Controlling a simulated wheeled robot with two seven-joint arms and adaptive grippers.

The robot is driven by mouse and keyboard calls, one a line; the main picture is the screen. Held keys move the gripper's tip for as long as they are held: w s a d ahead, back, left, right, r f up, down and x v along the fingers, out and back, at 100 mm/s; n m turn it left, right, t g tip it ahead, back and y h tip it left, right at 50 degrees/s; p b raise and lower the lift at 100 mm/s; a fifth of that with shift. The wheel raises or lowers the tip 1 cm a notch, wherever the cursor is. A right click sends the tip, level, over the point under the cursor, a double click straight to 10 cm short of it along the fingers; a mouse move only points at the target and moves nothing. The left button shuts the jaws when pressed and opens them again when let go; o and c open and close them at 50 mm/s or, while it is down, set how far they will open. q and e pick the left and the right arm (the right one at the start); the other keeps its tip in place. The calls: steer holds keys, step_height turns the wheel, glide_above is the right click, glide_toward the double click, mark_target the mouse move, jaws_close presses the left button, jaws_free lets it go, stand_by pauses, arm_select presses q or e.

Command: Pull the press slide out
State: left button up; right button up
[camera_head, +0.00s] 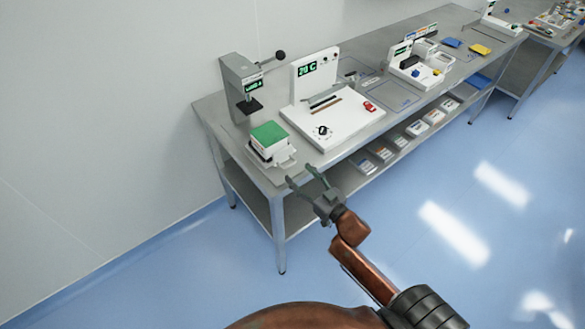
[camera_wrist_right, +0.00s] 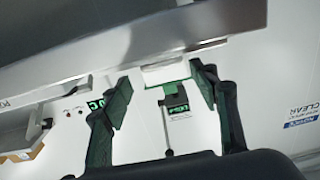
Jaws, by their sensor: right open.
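The grey press (camera_head: 243,84) stands upright at the near left corner of the bench, with a black-knobbed lever and a small green display. In front of it sits a low white fixture with a green top (camera_head: 269,133). A white tab, apparently the slide's front (camera_head: 284,160), sticks out toward the bench edge. My right gripper (camera_head: 301,176) is open and empty just off that edge. In the right wrist view, a white block (camera_wrist_right: 166,72) shows between the open fingers (camera_wrist_right: 162,82), apart from both; the press (camera_wrist_right: 177,100) shows beyond it. My left gripper is not in view.
The steel bench edge (camera_wrist_right: 80,80) runs close beside the right fingers. A white heating unit (camera_head: 335,115) with a display stands right of the press. More devices (camera_head: 418,65) stand farther along. The floor (camera_head: 400,190) in front is clear.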

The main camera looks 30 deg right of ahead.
mark_target(293, 171)
steer(key=w, duration=0.5)
steer(key=shift+a+f, duration=0.1)
steer(key=shift+a, duration=0.05)
